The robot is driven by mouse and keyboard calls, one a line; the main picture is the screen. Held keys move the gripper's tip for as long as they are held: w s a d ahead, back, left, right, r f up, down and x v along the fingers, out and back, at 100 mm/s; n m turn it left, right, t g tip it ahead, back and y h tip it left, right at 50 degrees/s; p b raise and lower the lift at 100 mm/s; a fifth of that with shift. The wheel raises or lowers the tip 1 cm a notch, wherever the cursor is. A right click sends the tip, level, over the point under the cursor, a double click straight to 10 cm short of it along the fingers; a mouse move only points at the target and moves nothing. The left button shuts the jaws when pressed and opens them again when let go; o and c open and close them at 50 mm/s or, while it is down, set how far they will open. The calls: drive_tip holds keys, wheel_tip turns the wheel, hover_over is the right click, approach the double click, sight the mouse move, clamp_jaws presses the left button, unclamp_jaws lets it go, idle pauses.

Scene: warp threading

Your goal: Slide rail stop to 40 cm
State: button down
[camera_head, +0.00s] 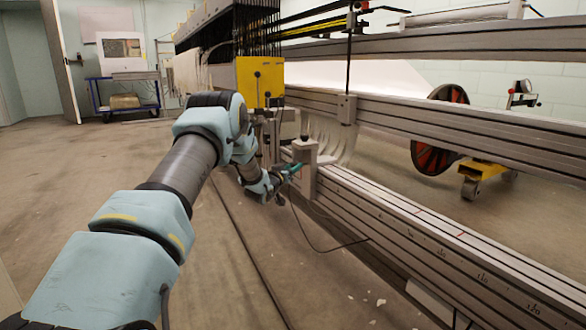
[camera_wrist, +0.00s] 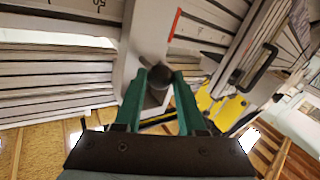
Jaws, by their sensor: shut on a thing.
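The rail stop (camera_head: 304,165) is a pale grey metal block with a small knob on top, standing on the grey slotted rail (camera_head: 420,220). My gripper (camera_head: 296,169) reaches it from the left with teal fingers. In the wrist view the fingers are shut on a dark round knob (camera_wrist: 159,77) on the face of the stop (camera_wrist: 150,35). Red marks show on the rail top, and one red mark (camera_wrist: 174,23) is close to the stop in the wrist view.
A second beam (camera_head: 450,122) runs above and behind the rail. A yellow box (camera_head: 259,80) hangs beyond the stop. A thin dark cable (camera_head: 310,235) lies below. A red-black wheel (camera_head: 440,130) stands behind. The rail top right of the stop is clear.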

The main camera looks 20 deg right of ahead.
drive_tip(key=c, duration=0.5)
unclamp_jaws()
drive_tip(key=shift+s+a, duration=0.1)
drive_tip(key=p+v, duration=0.4)
drive_tip(key=v, duration=0.6)
drive_tip(key=shift+s+a, duration=0.2)
